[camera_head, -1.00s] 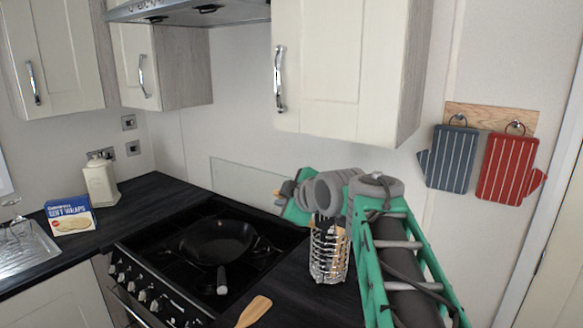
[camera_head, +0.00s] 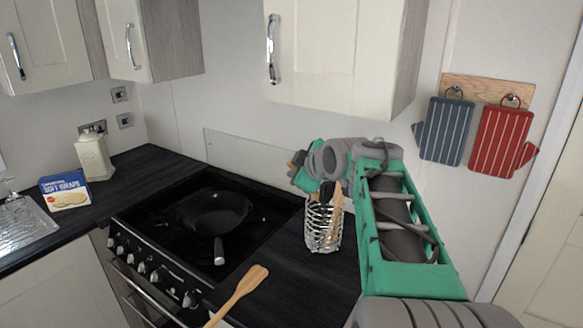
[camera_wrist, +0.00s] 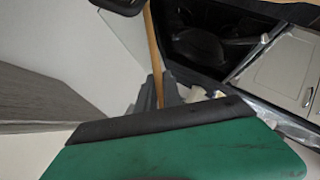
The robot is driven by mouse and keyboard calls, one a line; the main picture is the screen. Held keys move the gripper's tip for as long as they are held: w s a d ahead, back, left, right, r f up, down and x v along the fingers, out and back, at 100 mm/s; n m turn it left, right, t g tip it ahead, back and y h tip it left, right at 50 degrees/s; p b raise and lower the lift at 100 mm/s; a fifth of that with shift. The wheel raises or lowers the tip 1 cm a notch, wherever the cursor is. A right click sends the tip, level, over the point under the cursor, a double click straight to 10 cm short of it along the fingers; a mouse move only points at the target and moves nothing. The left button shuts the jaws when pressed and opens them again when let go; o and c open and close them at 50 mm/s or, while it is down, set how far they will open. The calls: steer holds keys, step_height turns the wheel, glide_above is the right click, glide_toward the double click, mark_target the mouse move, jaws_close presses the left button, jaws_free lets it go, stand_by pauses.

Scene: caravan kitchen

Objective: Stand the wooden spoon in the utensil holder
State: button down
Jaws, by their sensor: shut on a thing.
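The wooden spoon shows as a long wooden stick (camera_wrist: 153,50) in the wrist view, running up from my gripper (camera_wrist: 159,96). My gripper is shut on it. In the head view my gripper (camera_head: 299,170) is just left of and above the utensil holder (camera_head: 323,232), a wire cylinder standing on the dark counter. My arm hides most of the held spoon there, and its bowl cannot be made out. A black utensil (camera_head: 326,192) and a wooden handle (camera_head: 337,196) show at the holder's mouth; I cannot tell whether this handle belongs to the held spoon.
A wooden spatula (camera_head: 240,292) lies across the counter's front edge. A black pan (camera_head: 214,212) sits on the hob left of the holder. A wraps box (camera_head: 66,190) and a cream canister (camera_head: 95,157) stand far left. Wall cabinets (camera_head: 340,55) hang above; oven mitts (camera_head: 447,130) hang right.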

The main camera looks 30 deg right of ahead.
steer(key=shift+w+d+f, duration=0.25)
steer(key=shift+d+f, duration=0.2)
steer(key=shift+f, duration=0.2)
steer(key=shift+w+d+f, duration=0.2)
steer(key=shift+d+f, duration=0.25)
steer(key=shift+f, duration=0.2)
steer(key=shift+w+d+f, duration=0.25)
steer(key=shift+d+f, duration=0.2)
steer(key=shift+f, duration=0.2)
steer(key=shift+w+d+f+b, duration=0.2)
steer(key=shift+d+f+b, duration=0.2)
steer(key=shift+f+b, duration=0.25)
steer(key=shift+w+d+f+b, duration=0.4)
steer(key=shift+d+f+b, duration=0.25)
steer(key=shift+d+f, duration=0.1)
steer(key=c, duration=1.4)
jaws_free()
steer(key=shift+c, duration=0.2)
steer(key=shift+s, duration=0.1)
steer(key=b+v, duration=0.2)
steer(key=v, duration=0.5)
steer(key=shift+s+r, duration=0.2)
steer(key=shift+s, duration=0.1)
